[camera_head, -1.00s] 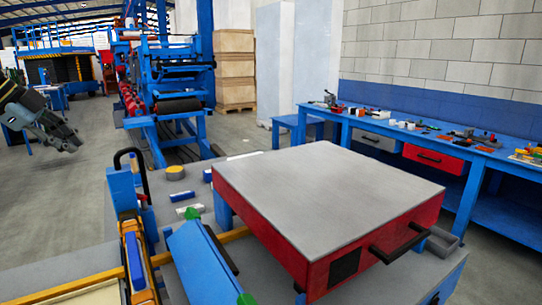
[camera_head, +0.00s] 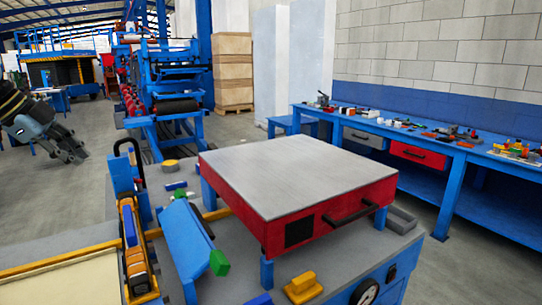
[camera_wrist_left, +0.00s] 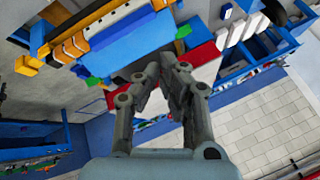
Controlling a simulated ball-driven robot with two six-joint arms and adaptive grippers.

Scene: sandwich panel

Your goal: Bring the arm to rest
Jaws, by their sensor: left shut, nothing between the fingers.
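My left gripper (camera_head: 72,152) hangs at the left edge of the head view, over open floor, left of the work table. It is shut and empty. In the left wrist view my left gripper (camera_wrist_left: 163,75) shows its two fingers together at the tips, with nothing between them. It is apart from the table and the objects on it. My right gripper is not in view.
A red box with a grey top (camera_head: 290,175) stands on the grey table with a blue sloped piece (camera_head: 190,238) and a yellow block (camera_head: 303,286). A blue bench (camera_head: 455,150) with tools runs along the right wall. Grey floor (camera_head: 60,205) is clear at left.

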